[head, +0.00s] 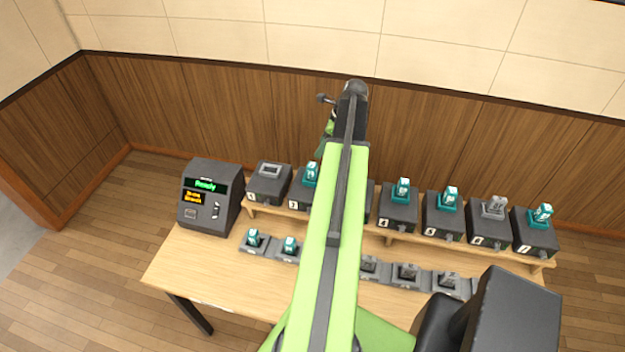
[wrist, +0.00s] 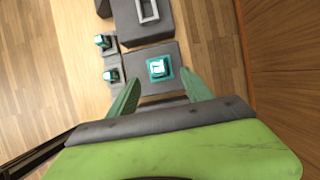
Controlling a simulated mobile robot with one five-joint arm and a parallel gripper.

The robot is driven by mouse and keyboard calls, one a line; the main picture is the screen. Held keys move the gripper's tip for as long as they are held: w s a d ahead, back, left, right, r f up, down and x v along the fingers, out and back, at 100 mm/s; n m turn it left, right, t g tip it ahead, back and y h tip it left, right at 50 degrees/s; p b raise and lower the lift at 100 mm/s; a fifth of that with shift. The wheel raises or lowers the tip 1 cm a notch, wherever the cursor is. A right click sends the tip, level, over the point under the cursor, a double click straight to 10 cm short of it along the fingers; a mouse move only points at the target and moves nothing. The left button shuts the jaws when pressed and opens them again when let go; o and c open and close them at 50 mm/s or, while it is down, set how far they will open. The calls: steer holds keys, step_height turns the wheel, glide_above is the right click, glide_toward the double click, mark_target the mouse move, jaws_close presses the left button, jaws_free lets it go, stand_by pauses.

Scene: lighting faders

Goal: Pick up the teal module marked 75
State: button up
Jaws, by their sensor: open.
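Several teal modules stand in the head view; their marks are too small to read, so I cannot tell which one is marked 75. One teal module (head: 311,174) sits upright in the second dark box from the left. In the wrist view a teal module (wrist: 159,68) sits in a teal-rimmed socket on a dark box, just ahead of my fingertips; its white mark is not legible. My gripper (wrist: 160,82) is open, with its two green fingers apart and nothing between them. In the head view my arm hides part of the middle of the row.
A dark console (head: 208,196) with a lit screen stands at the table's left. The leftmost box (head: 268,183) has an empty-looking socket. Low holders with teal modules (head: 253,238) and grey modules (head: 407,272) line the front. A wood-panelled wall (head: 240,105) rises behind.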

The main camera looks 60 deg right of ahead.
mark_target(312, 164)
steer(key=b+x, duration=0.4)
steer(key=x, duration=0.2)
steer(key=shift+s, duration=0.1)
steer(key=b+x, duration=0.5)
steer(key=shift+s+a+f, duration=0.2)
steer(key=shift+s+f, duration=0.05)
steer(key=shift+r, duration=0.2)
jaws_close()
